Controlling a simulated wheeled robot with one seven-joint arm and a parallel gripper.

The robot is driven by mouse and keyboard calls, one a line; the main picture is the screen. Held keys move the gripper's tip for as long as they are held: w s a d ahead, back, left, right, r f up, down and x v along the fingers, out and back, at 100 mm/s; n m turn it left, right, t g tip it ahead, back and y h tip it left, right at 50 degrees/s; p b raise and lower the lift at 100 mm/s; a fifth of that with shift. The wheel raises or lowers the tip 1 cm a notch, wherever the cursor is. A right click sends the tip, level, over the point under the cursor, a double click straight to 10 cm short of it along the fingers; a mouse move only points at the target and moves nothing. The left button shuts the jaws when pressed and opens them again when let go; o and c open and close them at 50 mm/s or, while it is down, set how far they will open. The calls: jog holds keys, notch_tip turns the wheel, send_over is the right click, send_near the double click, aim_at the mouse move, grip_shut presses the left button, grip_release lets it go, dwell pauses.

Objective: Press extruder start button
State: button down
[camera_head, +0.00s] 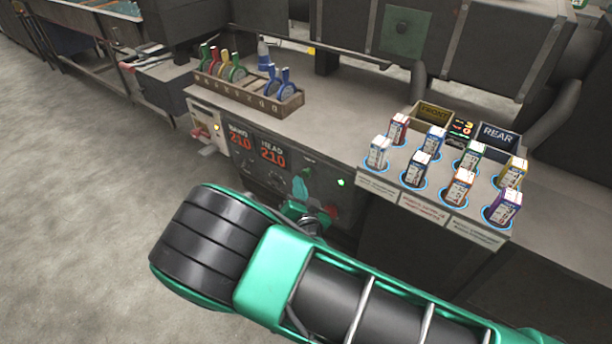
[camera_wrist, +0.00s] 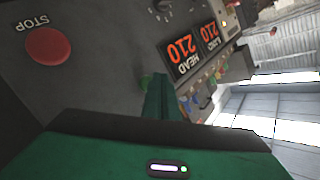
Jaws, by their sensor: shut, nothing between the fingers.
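The extruder's control panel (camera_head: 250,175) shows in the head view, with my gripper (camera_head: 302,186) in front of its right part. In the wrist view my gripper (camera_wrist: 158,82) is shut and empty, its green fingers pointing at the panel face. A small green button (camera_wrist: 145,81) sits right at the fingertips, partly hidden by them. I cannot tell whether the fingertips touch it. The red STOP button (camera_wrist: 48,46) is to the left and apart from the fingers. It also shows in the head view (camera_head: 332,211).
A lit green lamp (camera_head: 341,182) is on the panel's right side. Two displays (camera_head: 272,152) read 210. A wooden tool rack (camera_head: 245,92) and a sorting box with several small cartons (camera_head: 430,205) stand on the machine top. The floor at left is clear.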

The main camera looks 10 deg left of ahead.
jog(key=s, duration=0.1)
jog(key=s+a, duration=0.1)
jog(key=s, duration=0.1)
jog(key=s+a, duration=0.1)
jog(key=shift+s, duration=0.3)
dwell(0.3)
jog(key=shift+d, duration=0.1)
dwell(0.5)
